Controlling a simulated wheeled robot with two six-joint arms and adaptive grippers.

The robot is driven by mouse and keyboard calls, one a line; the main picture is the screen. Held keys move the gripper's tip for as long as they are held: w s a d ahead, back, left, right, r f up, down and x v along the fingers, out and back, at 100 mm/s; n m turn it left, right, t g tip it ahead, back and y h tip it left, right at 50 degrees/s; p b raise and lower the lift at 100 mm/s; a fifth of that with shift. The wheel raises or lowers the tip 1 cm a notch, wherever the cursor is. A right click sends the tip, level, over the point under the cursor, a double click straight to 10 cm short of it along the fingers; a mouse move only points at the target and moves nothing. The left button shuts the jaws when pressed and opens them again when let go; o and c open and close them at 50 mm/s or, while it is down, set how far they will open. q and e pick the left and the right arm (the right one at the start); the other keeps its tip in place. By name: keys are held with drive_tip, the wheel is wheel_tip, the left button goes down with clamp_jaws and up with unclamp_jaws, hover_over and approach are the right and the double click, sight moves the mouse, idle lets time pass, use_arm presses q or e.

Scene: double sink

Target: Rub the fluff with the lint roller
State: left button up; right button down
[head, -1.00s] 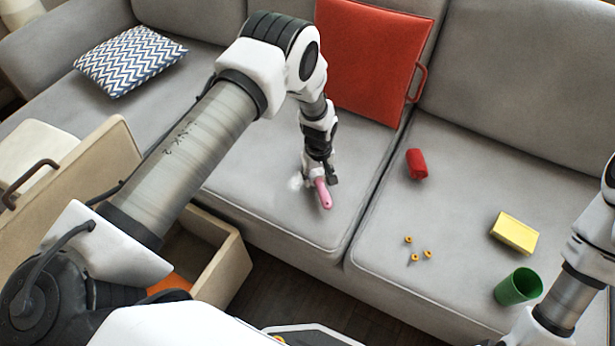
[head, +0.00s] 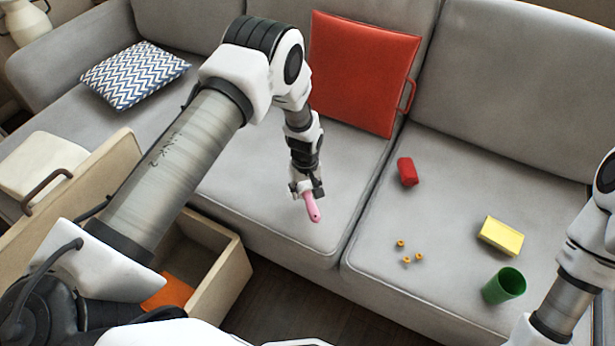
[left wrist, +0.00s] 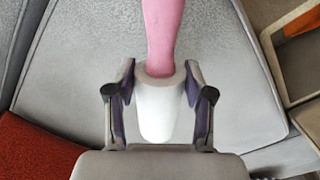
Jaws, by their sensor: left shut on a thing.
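The lint roller has a pink handle (head: 312,207) and a white roll (left wrist: 157,110). My left gripper (head: 306,188) is shut on it over the middle seat cushion of the grey sofa. In the left wrist view, the white roll lies between the two fingers of the gripper (left wrist: 160,88), and the pink handle (left wrist: 161,35) points away to the top. I cannot make out the fluff now in either view; the gripper and roller may hide it. Whether the roll touches the cushion cannot be told. My right arm shows at the right edge, its gripper out of view.
A red cushion (head: 362,75) leans on the backrest behind. An open beige drawer (head: 226,283) stands at front left.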

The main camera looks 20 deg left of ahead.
use_arm(q)
drive_tip(key=shift+r+p, duration=1.2)
drive_tip(key=shift+r, duration=0.75)
